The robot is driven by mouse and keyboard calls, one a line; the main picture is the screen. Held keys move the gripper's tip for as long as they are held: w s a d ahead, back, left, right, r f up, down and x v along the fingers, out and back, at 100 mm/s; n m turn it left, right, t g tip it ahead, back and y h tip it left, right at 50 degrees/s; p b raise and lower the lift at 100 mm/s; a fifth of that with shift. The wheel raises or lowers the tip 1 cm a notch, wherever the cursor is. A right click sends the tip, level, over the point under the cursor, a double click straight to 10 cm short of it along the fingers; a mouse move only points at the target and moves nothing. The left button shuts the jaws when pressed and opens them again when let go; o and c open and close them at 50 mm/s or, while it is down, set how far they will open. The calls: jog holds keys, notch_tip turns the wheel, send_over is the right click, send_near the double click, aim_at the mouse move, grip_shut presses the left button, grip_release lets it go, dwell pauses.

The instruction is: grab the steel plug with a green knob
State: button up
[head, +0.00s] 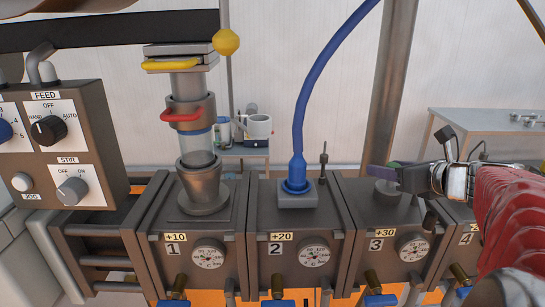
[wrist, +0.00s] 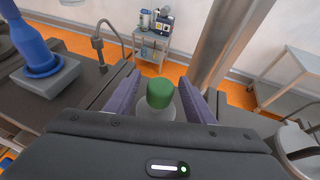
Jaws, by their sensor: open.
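The steel plug (wrist: 152,112) with its green knob (wrist: 159,92) shows in the wrist view between the two purple fingers of my gripper (wrist: 158,84). The fingers stand open, one on each side of the knob, with a visible gap to each. The black gripper body hides the lower part of the plug. In the head view the grey plug (head: 387,196) sits on top of the unit marked 3, and my gripper (head: 388,176) comes in from the right at its top. The knob is mostly hidden there by the gripper.
A blue hose fitting (head: 295,178) stands on unit 2, left of the plug, with a thin bent metal pipe (head: 323,160) between them. A feeder column (head: 197,140) stands on unit 1. A control box (head: 55,145) is at far left. A steel table (head: 490,125) stands behind right.

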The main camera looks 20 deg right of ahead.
jog(key=shift+x, duration=1.3)
jog(key=shift+c, duration=0.4)
grip_shut()
